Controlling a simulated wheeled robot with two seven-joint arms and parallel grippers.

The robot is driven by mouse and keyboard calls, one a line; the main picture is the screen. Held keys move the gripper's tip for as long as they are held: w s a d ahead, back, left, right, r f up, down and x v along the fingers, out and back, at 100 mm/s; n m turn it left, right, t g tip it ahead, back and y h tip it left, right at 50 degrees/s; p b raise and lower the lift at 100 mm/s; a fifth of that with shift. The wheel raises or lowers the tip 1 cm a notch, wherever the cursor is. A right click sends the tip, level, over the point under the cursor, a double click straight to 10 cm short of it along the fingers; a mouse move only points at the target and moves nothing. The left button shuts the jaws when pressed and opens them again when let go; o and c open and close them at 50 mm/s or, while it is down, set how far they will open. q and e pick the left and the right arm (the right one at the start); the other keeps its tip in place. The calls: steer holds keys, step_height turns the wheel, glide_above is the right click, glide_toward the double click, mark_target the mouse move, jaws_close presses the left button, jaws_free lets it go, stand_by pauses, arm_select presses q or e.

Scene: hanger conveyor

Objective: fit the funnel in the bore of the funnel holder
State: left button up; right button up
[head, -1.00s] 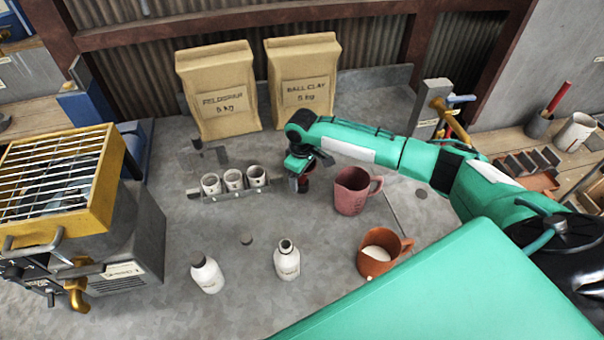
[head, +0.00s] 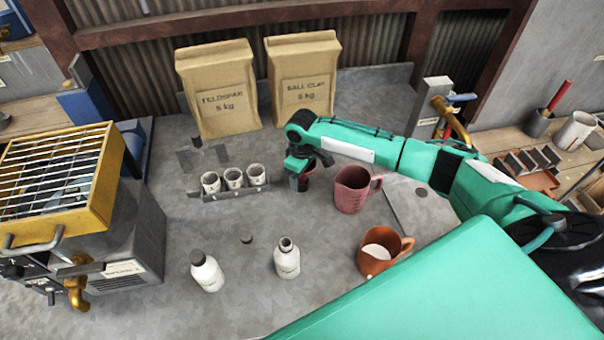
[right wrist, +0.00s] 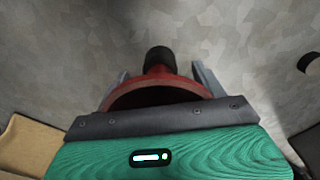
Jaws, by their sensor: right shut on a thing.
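The red funnel (right wrist: 158,92) is in my right gripper (right wrist: 160,88), which is shut on it. In the right wrist view its wide rim lies between the two grey fingers, and its dark narrow end points away from the palm. In the head view my right gripper (head: 300,178) hangs over the table between the cup rack and the pink jug, and only a little of the red funnel (head: 308,173) shows. I cannot make out the funnel holder or its bore. My left gripper is not in view.
A rack (head: 232,193) with three white cups stands left of the right gripper, a pink jug (head: 350,190) close on its right. Two white bottles (head: 287,262), a dark disc (head: 246,239) and an orange mug (head: 372,264) stand nearer. Two paper bags (head: 305,80) stand behind.

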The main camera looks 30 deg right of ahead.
steer(key=shift+f, duration=0.4)
steer(key=o, duration=0.7)
steer(key=o, duration=0.4)
step_height(320, 180, up, 14)
steer(key=b, duration=0.3)
steer(key=shift+f, duration=0.1)
